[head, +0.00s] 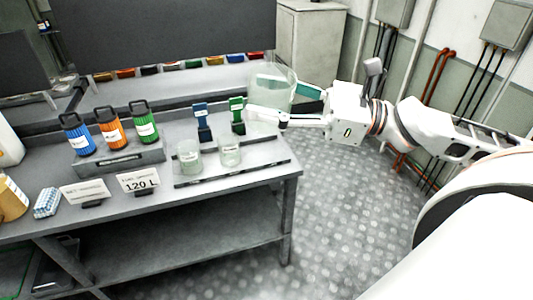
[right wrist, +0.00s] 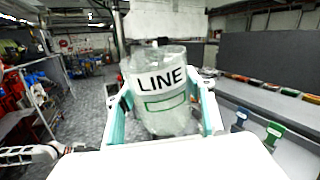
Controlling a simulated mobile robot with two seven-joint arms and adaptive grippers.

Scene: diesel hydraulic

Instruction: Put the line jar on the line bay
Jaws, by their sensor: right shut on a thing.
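The line jar (right wrist: 162,92) is a clear jar with a white label reading LINE and a green outlined box. In the right wrist view it stands between the two pale green fingers of my right gripper (right wrist: 163,115), which is shut on it. In the head view the jar (head: 270,84) is held above the bench's far right corner, by my right gripper (head: 287,104) reaching in from the right. A blue marker stand (head: 202,124) and a green marker stand (head: 237,116) rise from the bench just left of it. No readable label marks the line bay. My left gripper does not show.
Two clear jars, left (head: 188,158) and right (head: 230,152), stand between dark rails on the bench (head: 285,172). Blue, orange and green canisters (head: 112,132) stand in a rack at left. A sign (head: 138,182) reads 120 L. A dark panel (head: 165,35) stands behind.

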